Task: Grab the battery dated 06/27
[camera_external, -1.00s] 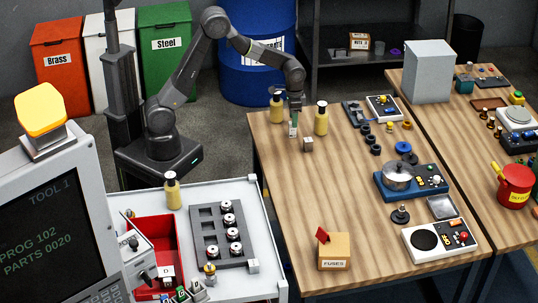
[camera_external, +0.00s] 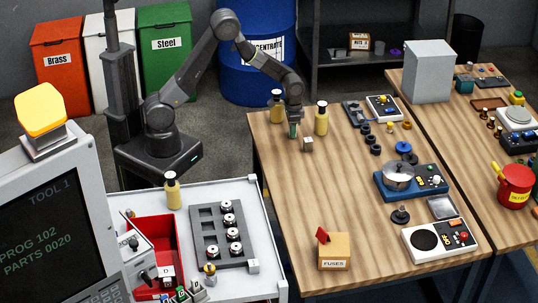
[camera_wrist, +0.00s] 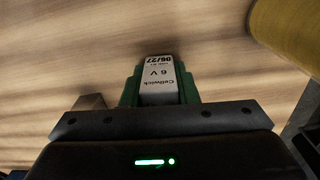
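The battery (camera_wrist: 160,80) is a small white-and-grey block in the wrist view. Its label reads "Cellwick", "6 V" and "06/27", upside down in the picture. The green finger pads of my gripper (camera_wrist: 160,92) lie along both its sides with no visible gap, so my gripper is shut on it. In the external view my gripper (camera_external: 293,131) is low over the back left of the wooden table (camera_external: 300,200). There the battery is mostly hidden by the fingers, and I cannot tell whether it touches the table.
A small block (camera_external: 308,144) stands close to the right of my gripper. Two yellow bottles (camera_external: 321,120) (camera_external: 276,105) stand close by. Black rings (camera_external: 374,149) and a blue device with a pot (camera_external: 397,178) are farther right. The table's front left is mostly clear.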

